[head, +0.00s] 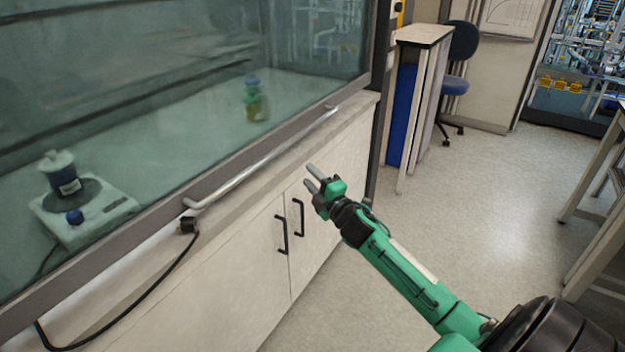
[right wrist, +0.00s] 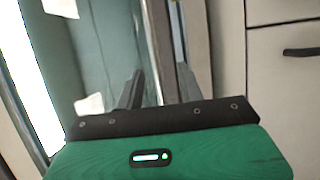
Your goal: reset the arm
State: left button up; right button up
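My right arm, green and black, reaches in from the lower right of the head view. Its gripper (head: 310,176) is in front of the fume hood's front edge and above the cabinet doors. The two grey fingers stand apart with nothing between them. The right wrist view also shows the fingers of this gripper (right wrist: 160,82) apart and empty, with the hood glass and frame beyond. My left arm and gripper are not in view.
The fume hood's glass sash (head: 180,130) is down, with a metal handle bar (head: 265,160) along it. Behind it stand a stirrer plate (head: 100,218) with a vessel and a small bottle (head: 254,105). Cabinet handles (head: 281,235) stick out below. Open floor (head: 480,200) lies to the right.

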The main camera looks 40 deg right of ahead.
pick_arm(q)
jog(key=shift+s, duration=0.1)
pick_arm(e)
jog(key=shift+f, duration=0.1)
